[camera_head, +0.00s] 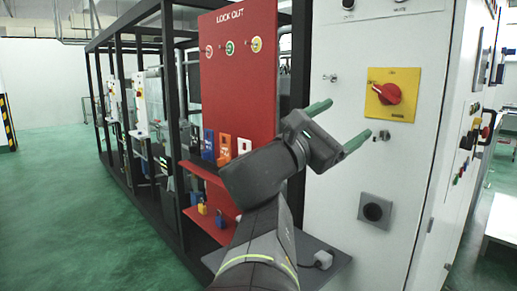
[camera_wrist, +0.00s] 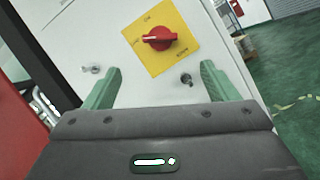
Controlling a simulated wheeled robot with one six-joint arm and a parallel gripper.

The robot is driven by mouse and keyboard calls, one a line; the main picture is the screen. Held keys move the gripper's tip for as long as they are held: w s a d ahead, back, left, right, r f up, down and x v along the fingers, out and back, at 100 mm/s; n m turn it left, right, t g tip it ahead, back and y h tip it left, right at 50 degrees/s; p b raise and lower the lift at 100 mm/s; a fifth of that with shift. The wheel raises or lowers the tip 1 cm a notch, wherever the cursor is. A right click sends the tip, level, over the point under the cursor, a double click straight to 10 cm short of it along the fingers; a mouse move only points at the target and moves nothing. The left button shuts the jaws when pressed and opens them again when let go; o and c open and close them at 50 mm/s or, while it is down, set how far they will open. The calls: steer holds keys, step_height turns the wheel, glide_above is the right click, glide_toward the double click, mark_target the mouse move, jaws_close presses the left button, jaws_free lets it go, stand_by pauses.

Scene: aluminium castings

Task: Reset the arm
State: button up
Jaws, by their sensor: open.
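My gripper (camera_head: 340,123) is open, its two green fingers apart with nothing between them. In the head view it is in front of the grey-white cabinet (camera_head: 346,55), below and left of the red rotary switch (camera_head: 389,94) on its yellow plate (camera_head: 405,78). In the wrist view the gripper (camera_wrist: 160,85) shows at the bottom. The red switch (camera_wrist: 158,39) and yellow plate (camera_wrist: 181,58) appear beyond and above its fingertips, apart from them. My arm is bent and reaches up from the bottom of the head view.
A red lockout board (camera_head: 238,100) with coloured tags and padlocks stands left of my arm. A grey shelf (camera_head: 325,262) juts out below the arm. A black socket (camera_head: 374,211) is on the cabinet. Black frames stand at the left. Green floor (camera_head: 70,200) at the left is clear.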

mark_target(382, 95)
steer(key=p+x, duration=0.1)
steer(key=x, duration=1.2)
steer(key=shift+d+r, duration=0.15)
steer(key=b+v, duration=0.1)
steer(key=v, duration=1.3)
steer(key=p+x, duration=0.1)
steer(key=x, duration=1.3)
steer(key=shift+w+d+r+p, duration=0.1)
steer(key=shift+r+p, duration=0.1)
steer(key=shift+p, duration=0.2)
steer(key=shift+a+r+m+g+p, duration=0.15)
steer(key=shift+m+g+p, duration=0.25)
steer(key=shift+m+p, duration=0.65)
steer(key=m+g+p, duration=0.1)
steer(key=m+p, duration=0.2)
steer(key=m+g+p, duration=0.2)
steer(key=m+p, duration=0.1)
steer(key=p, duration=0.1)
steer(key=shift+m, duration=0.35)
steer(key=m+g+y+p, duration=0.1)
steer(key=m+p, duration=0.3)
steer(key=p, duration=0.1)
steer(key=shift+r+p, duration=0.1)
steer(key=shift+p, duration=0.3)
steer(key=shift+m+y+p, duration=0.3)
steer(key=shift+m+p, duration=0.1)
steer(key=shift+p, duration=0.35)
steer(key=shift+f, duration=0.25)
